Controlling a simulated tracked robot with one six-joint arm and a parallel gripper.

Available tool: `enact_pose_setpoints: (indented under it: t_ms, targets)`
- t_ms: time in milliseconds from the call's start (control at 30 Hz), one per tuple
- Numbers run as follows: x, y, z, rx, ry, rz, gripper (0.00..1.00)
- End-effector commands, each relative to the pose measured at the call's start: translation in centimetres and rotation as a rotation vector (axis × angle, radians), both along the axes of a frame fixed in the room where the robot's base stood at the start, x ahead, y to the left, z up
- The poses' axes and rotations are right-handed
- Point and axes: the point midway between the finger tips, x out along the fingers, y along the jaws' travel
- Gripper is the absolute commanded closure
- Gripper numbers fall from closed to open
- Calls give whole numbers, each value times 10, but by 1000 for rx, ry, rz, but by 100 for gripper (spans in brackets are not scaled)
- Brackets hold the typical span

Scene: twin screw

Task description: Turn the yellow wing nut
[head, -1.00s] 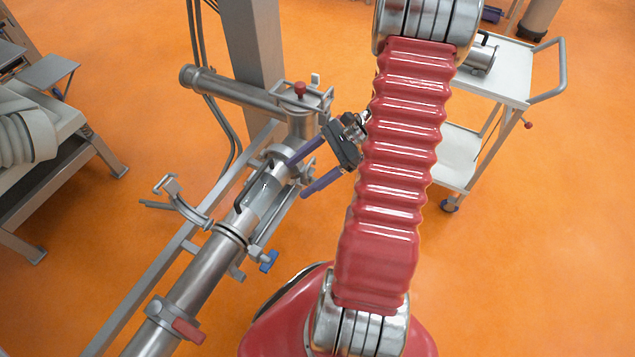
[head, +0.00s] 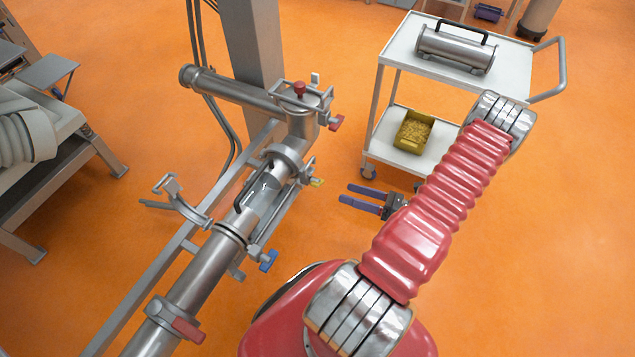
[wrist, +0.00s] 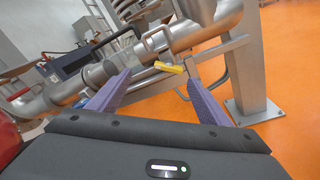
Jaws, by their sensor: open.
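The yellow wing nut (head: 317,182) sits on the right side of the steel pipe assembly (head: 187,287), at the upper clamp of the open pipe section. In the wrist view the yellow wing nut (wrist: 170,67) shows as a slanted bar ahead, between the two fingers in the picture. My gripper (head: 347,194) is open and empty, with purple fingers pointing left toward the nut. In the head view it is to the right of the nut, apart from it. Its fingers also frame the wrist view (wrist: 158,77).
A blue wing nut (head: 268,261) and red ones (head: 337,122) (head: 188,330) sit on other clamps. A white trolley (head: 400,52) with a steel cylinder (head: 455,48) and a yellow bin (head: 413,131) stands behind my arm. Orange floor lies clear right of the pipe.

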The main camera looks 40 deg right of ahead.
Motion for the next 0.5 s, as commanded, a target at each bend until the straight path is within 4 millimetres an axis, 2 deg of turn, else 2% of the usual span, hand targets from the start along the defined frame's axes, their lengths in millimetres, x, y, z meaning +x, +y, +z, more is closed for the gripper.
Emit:
enact_pose_setpoints:
  t_ms: [33, 200, 500]
  targets:
    - [-5, -3, -8, 29, -2, -35, 28]
    - [-13, -9, -19, 75, -8, -94, 28]
    - [-13, -9, -20, 79, -9, -98, 28]
